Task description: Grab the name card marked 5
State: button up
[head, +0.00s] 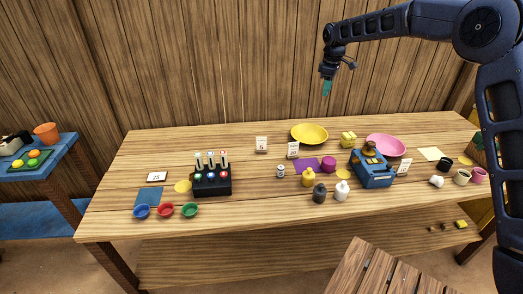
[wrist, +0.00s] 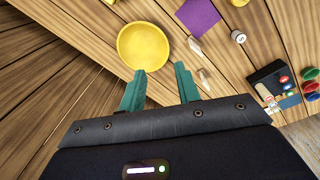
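A small white name card (head: 261,144) that appears to read 5 stands upright at the back of the table, left of the yellow plate. It seems to be the pale, edge-on card (wrist: 205,78) just right of my right finger in the wrist view. A second white card (head: 293,150) stands in front of the plate, its mark too small to read; it also shows in the wrist view (wrist: 195,48). My gripper (head: 327,87) hangs high above the table's back edge. In the wrist view its teal fingers (wrist: 160,72) are apart and empty.
The yellow plate (head: 310,134) lies near the cards, with a purple mat (head: 307,165) in front. A black rack (head: 211,182) stands left, a blue machine (head: 373,170) right. Another white card (head: 403,167) stands beside the machine. The table's back left is clear.

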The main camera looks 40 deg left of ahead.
jog(key=s+a+f+n, duration=0.2)
jog(key=s+a+f, duration=0.1)
jog(key=a+f, duration=0.3)
jog(key=s+a+f+n, duration=0.1)
jog(key=s+a+f, duration=0.3)
jog(key=a, duration=0.3)
jog(key=n+g, duration=0.1)
jog(key=n, duration=0.2)
send_over(261, 150)
jog(key=shift+h, duration=0.3)
notch_tip(261, 150, down, 10)
jog(key=shift+w+r, duration=0.1)
jog(key=shift+r, duration=0.1)
jog(key=shift+w+a+f, duration=0.1)
jog(key=shift+f, duration=5.3)
grip_shut()
